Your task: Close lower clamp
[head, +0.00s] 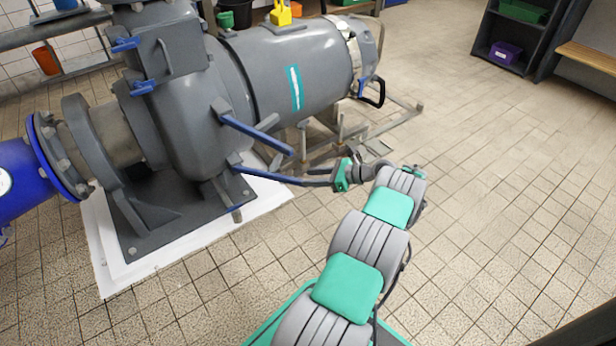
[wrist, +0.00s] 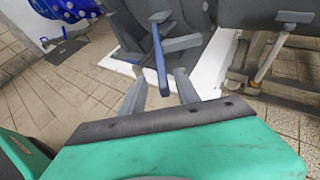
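The grey pump (head: 185,95) stands on a white plinth and carries long blue clamp handles. The lower clamp's blue handle (head: 268,175) sticks out from the pump's lower side towards my gripper (head: 308,177). The upper blue handle (head: 256,133) slants out above it. In the wrist view, my gripper (wrist: 160,76) has its two grey fingers apart. One blue handle (wrist: 160,58) shows with its free end between them, apparently the lower one. I cannot tell whether a finger touches it.
A blue pipe flange (head: 48,158) is at the left. A metal support frame (head: 385,130) stands under the motor, just beyond my wrist. The white plinth (head: 118,262) edges the pump base. Tiled floor (head: 500,190) lies open to the right.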

